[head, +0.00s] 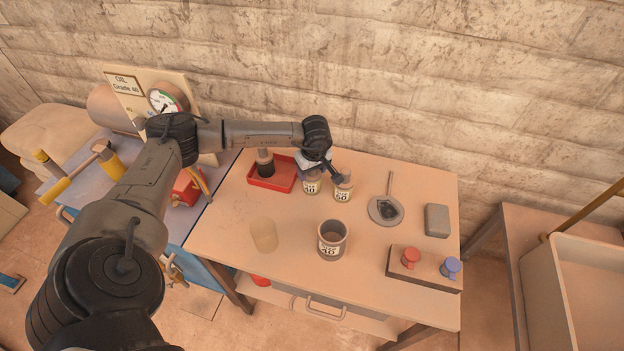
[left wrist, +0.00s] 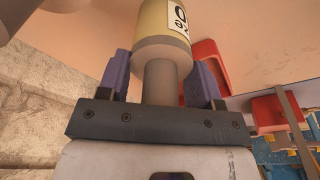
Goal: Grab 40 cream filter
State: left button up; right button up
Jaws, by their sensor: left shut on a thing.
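My left gripper (head: 338,176) is at the back of the table, shut on a cream filter (head: 343,189) with a white number label. In the left wrist view the gripper (left wrist: 160,85) has its two purple fingers on either side of the grey stem of the cream filter (left wrist: 163,40). Its label is cut off, with only a 0 clear. A similar labelled filter (head: 311,184) stands just left of it, partly hidden by my wrist. A grey labelled canister (head: 332,241) stands nearer the front. My right gripper is not in view.
A red tray (head: 287,184) with a dark bottle (head: 265,163) is at the left. A tan cylinder (head: 264,236) stands at the front left. A round dish (head: 386,210), grey block (head: 437,220) and red-and-blue knob board (head: 424,268) are to the right. Mid-table has free room.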

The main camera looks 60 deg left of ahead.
pick_arm(q)
jog(key=shift+c, duration=0.8)
jog(key=shift+r, duration=0.1)
